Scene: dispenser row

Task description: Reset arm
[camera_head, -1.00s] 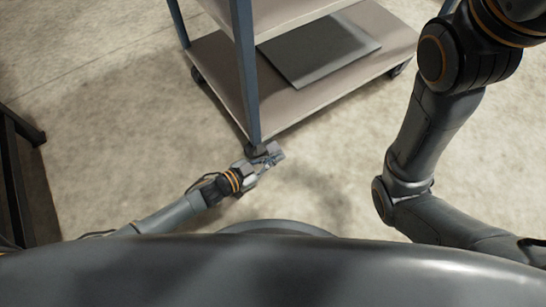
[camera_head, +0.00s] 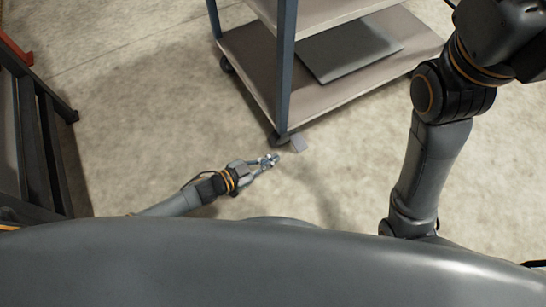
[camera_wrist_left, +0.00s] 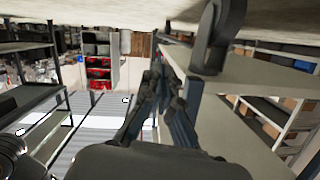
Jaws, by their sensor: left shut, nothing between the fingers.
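My left gripper (camera_head: 272,161) is low over the concrete floor in the head view, its fingers shut with nothing between them. Its tips point right, toward a front corner of the cart (camera_head: 262,75), apart from the cart's post. In the left wrist view my left gripper (camera_wrist_left: 163,82) shows its fingers drawn together. My right arm (camera_head: 433,165) stands bent at the right of the head view; its gripper is out of the picture.
A dark metal frame (camera_head: 40,140) stands at the left. Bare floor (camera_head: 140,110) lies between. The wrist view is inverted, with a caster (camera_wrist_left: 217,38) close by.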

